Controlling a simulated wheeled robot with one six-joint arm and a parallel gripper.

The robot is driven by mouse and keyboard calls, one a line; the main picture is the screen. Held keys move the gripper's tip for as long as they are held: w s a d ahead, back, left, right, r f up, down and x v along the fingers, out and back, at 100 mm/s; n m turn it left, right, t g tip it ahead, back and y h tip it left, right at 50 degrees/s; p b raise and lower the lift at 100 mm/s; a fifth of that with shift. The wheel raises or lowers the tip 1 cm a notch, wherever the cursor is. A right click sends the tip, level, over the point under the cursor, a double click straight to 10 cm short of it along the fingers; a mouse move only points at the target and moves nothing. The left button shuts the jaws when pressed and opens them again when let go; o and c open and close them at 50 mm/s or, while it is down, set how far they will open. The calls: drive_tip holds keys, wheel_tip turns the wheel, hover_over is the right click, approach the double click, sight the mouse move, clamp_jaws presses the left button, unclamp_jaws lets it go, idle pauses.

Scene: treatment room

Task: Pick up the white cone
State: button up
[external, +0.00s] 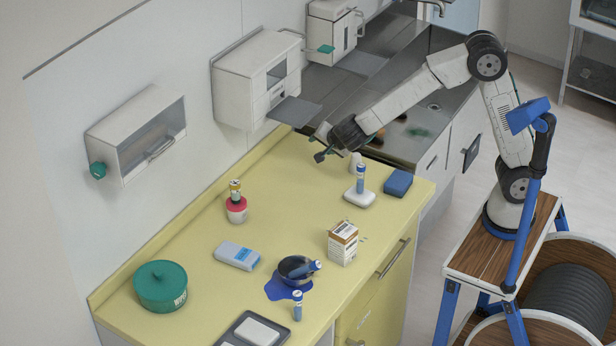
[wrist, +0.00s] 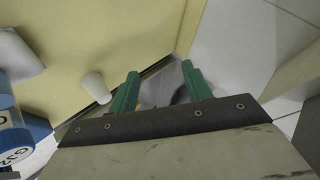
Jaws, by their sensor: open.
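The white cone (external: 355,159) stands on the yellow counter (external: 295,195) near its sink end, close behind a white block with an upright blue-and-white tube. In the wrist view the white cone (wrist: 96,87) lies left of my fingers, apart from them. My gripper (external: 319,148) hangs over the far end of the counter, left of the cone. In the wrist view my gripper (wrist: 160,68) shows two green fingers spread apart with nothing between them.
The white block (external: 360,200) with its tube (external: 361,178) and a blue sponge-like block (external: 398,182) stand near the cone. A small box (external: 343,243) is farther forward. The metal sink unit (external: 395,145) borders the counter. A wall dispenser (external: 258,80) hangs behind.

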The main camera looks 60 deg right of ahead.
drive_tip(key=w+d+m+y, duration=0.3)
drive_tip(key=w+d+y, duration=0.1)
drive_tip(key=d+y, duration=0.6)
drive_tip(key=s+d+r+m+g+y, duration=0.1)
drive_tip(key=s+d+r+m+y, duration=0.1)
drive_tip(key=s+d+r+y, duration=0.3)
drive_tip(key=s+d+m+g+y, duration=0.1)
drive_tip(key=s+d+y, duration=0.15)
drive_tip(key=s, duration=0.55)
approach(356, 154)
drive_tip(key=shift+w+a+r+h, duration=0.1)
drive_tip(key=shift+w+a+h, duration=0.15)
drive_tip(key=shift+a, duration=0.3)
drive_tip(key=shift+w+a+r+h, duration=0.1)
drive_tip(key=shift+w+a+h, duration=0.15)
drive_tip(key=shift+a, duration=0.25)
drive_tip(key=shift+f, duration=0.4)
drive_tip(key=shift+w+a+f, duration=0.2)
drive_tip(key=shift+a, duration=0.15)
drive_tip(key=x, duration=0.7)
drive_tip(key=shift+s+f, duration=0.1)
drive_tip(key=shift+s, duration=0.1)
drive_tip(key=shift+c, duration=0.3)
